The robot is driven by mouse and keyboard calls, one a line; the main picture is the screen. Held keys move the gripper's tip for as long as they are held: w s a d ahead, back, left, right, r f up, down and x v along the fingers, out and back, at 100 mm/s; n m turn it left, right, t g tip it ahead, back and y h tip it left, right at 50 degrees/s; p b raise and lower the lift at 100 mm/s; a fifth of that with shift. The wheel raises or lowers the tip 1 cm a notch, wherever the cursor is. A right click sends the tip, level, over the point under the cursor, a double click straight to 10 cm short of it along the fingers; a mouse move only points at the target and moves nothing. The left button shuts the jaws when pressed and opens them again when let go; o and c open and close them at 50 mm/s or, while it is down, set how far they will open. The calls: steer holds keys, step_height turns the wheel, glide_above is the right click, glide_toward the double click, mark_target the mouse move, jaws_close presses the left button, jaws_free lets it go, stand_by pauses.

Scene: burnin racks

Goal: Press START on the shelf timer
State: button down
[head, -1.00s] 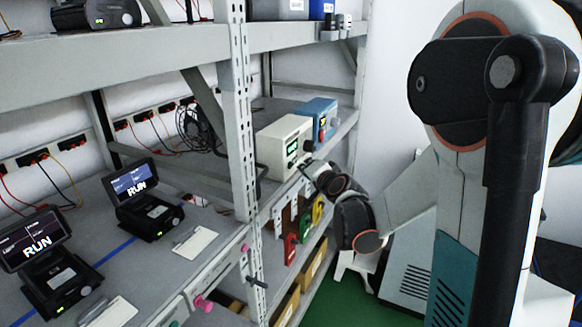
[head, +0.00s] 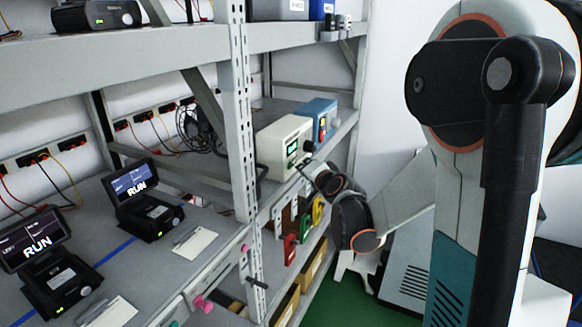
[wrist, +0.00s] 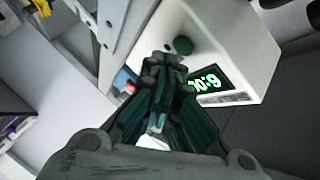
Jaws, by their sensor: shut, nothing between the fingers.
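The timer is a cream box (head: 283,143) on the middle shelf, with a lit green display (head: 292,147) on its front. In the wrist view the cream box (wrist: 225,40) appears rotated, with its display (wrist: 210,82) and a round dark green button (wrist: 183,45). My gripper (wrist: 163,65) is shut and empty. Its fingertips are just beside the green button in the wrist view; I cannot tell whether they touch the box. In the head view my gripper (head: 308,166) is at the front of the box, low and partly hidden by my wrist.
A blue box (head: 320,112) with coloured controls stands beside the cream box. A perforated grey rack upright (head: 237,110) is to its left. Red, green and yellow tags (head: 291,250) hang below the shelf edge. Two units showing RUN (head: 137,190) stand on the left bench.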

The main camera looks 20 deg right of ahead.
steer(key=shift+w, duration=0.1)
stand_by(0.5)
steer(key=shift+w+a, duration=0.25)
steer(key=shift+w+a, duration=0.25)
steer(key=shift+w, duration=0.05)
stand_by(0.8)
stand_by(0.4)
steer(key=shift+s+d, duration=0.5)
steer(key=shift+s, duration=0.15)
steer(key=s+d, duration=0.1)
steer(key=s, duration=0.1)
steer(key=s+d, duration=0.2)
stand_by(0.4)
stand_by(0.6)
